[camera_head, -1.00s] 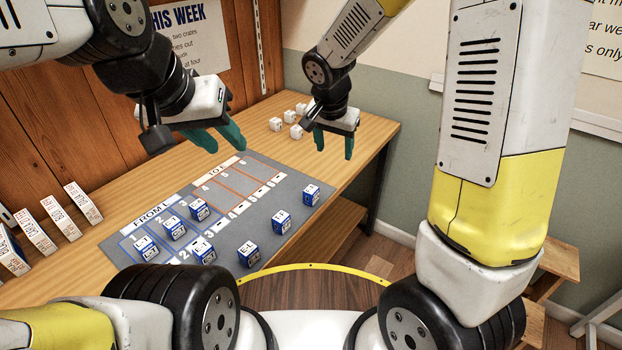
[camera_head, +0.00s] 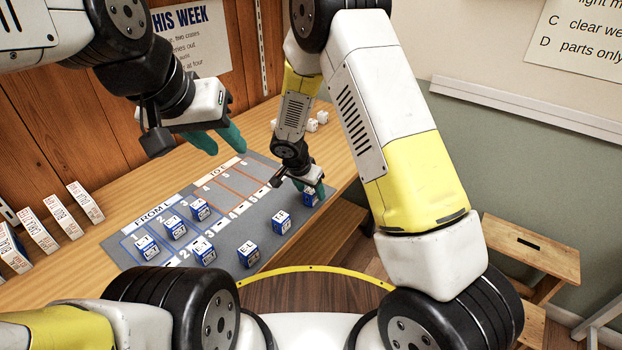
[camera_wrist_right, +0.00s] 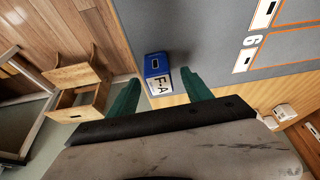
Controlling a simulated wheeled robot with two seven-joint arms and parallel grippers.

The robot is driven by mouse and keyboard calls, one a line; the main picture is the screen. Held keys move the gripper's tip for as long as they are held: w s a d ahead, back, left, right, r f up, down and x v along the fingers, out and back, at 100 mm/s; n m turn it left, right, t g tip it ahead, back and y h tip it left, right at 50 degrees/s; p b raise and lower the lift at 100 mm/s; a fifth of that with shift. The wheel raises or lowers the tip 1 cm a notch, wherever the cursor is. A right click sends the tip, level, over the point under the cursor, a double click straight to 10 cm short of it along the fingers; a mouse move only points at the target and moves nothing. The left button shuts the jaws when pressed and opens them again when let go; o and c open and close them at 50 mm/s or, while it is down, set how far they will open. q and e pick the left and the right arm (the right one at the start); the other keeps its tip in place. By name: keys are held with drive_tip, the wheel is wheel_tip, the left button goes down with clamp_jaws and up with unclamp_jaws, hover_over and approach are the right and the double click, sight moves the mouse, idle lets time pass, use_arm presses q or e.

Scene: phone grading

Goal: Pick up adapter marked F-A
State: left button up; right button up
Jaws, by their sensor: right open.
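The adapter marked F-A (camera_wrist_right: 158,75) is a small blue and white box at the right corner of the grey mat. In the right wrist view it lies just beyond and between my right gripper's green fingers (camera_wrist_right: 158,95), its label facing me. In the head view my right gripper (camera_head: 308,190) is over the adapter (camera_head: 309,199) and partly hides it. My right gripper is open, and the adapter does not look gripped. My left gripper (camera_head: 219,140) hangs above the back left of the mat, its fingers apart with nothing seen between them.
White cubes (camera_head: 317,121) sit at the back of the table. White cartons (camera_head: 62,217) stand at the left. A wooden stool (camera_head: 530,248) is at the right.

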drive_tip(key=shift+w+d+f, duration=0.15)
drive_tip(key=shift+w+f, duration=0.05)
drive_tip(key=shift+f, duration=0.4)
clamp_jaws()
drive_tip(key=shift+r, duration=0.15)
